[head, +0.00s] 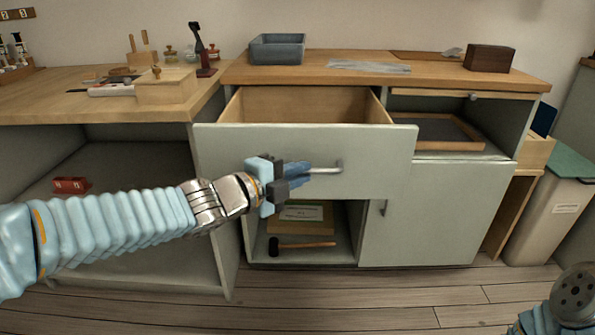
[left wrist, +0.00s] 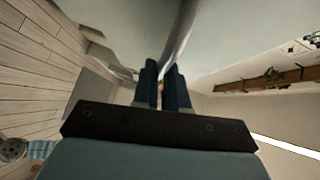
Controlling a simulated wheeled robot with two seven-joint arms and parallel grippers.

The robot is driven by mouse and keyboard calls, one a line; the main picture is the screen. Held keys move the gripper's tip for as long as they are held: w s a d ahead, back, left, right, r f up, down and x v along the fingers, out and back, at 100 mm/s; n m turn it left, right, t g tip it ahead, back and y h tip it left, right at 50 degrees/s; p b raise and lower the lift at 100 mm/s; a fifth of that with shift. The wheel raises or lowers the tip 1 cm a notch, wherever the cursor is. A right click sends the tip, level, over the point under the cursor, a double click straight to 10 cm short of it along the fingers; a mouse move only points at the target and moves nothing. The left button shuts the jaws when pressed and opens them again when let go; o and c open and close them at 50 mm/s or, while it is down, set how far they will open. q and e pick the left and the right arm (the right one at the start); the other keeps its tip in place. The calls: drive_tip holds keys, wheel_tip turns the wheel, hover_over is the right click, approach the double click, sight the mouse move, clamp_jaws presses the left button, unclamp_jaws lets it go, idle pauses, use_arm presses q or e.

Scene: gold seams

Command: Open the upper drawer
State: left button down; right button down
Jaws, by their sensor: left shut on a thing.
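The upper drawer (head: 305,155) of the grey-green cabinet is pulled out, and its wooden inside shows above the front panel. Its metal bar handle (head: 328,169) runs across the front, and its right end shows beside my fingers. My left gripper (head: 308,170) is shut on the drawer handle, in front of the panel. In the left wrist view the two blue fingers (left wrist: 168,85) close around the handle (left wrist: 179,40), which runs up from between them. Of my right arm, only a part shows at the lower right corner in the head view; its gripper is out of frame.
Below the drawer, an open compartment holds a box (head: 303,217) and a mallet (head: 300,244). A closed door (head: 425,212) is to its right. A grey bin (head: 277,48) and a dark wooden block (head: 489,58) stand on the worktop. The floor in front is clear.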

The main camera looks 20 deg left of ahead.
idle(0.3)
use_arm(q)
drive_tip(key=c, duration=1.2)
unclamp_jaws()
drive_tip(key=shift+o, duration=0.2)
drive_tip(key=p+v, duration=0.5)
drive_tip(key=v, duration=0.9)
drive_tip(key=shift+w+d+f, duration=0.1)
